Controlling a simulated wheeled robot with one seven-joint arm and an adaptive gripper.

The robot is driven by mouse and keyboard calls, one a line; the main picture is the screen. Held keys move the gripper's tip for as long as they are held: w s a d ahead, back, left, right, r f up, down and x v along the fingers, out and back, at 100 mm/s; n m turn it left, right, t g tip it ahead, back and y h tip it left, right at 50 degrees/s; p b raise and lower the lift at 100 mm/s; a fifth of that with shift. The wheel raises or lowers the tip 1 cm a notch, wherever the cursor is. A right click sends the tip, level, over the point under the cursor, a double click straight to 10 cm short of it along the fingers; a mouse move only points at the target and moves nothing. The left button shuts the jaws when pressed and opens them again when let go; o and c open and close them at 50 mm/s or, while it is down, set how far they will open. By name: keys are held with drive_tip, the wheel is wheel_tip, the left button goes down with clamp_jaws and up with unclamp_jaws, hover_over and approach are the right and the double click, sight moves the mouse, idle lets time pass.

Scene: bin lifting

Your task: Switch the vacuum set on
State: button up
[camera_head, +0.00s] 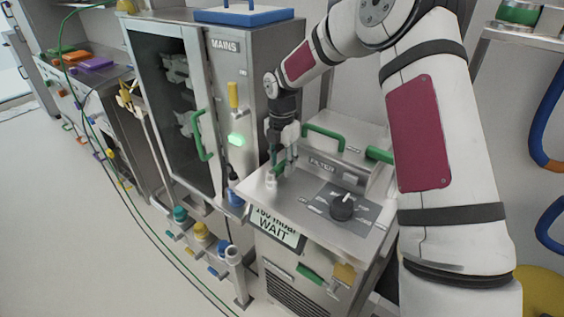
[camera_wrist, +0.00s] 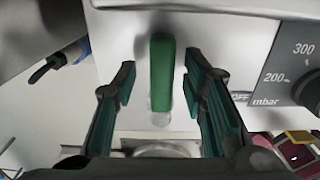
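The vacuum set is a steel box (camera_head: 262,198) with a black dial (camera_head: 343,207) on its top and a front display (camera_head: 274,228) reading WAIT with a partly covered mbar figure. My gripper (camera_head: 279,166) points down over the left part of its top. In the wrist view, a green lever (camera_wrist: 161,75) on a pale base stands between my two spread fingers, with a visible gap on each side. The word OFF shows to its right, partly hidden by a finger. The dial also shows in the wrist view (camera_wrist: 308,92), with 200 and 300 mbar marks.
A FILTER unit (camera_head: 345,160) with green handles stands behind the dial. A MAINS cabinet (camera_head: 232,70) with a yellow lever (camera_head: 233,96) and a lit green lamp (camera_head: 236,140) is left of my gripper. Capped posts (camera_head: 201,232) stand lower left. Open floor lies left.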

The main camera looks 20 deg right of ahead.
sight(282, 163)
wheel_tip(282, 163, up, 12)
idle(0.7)
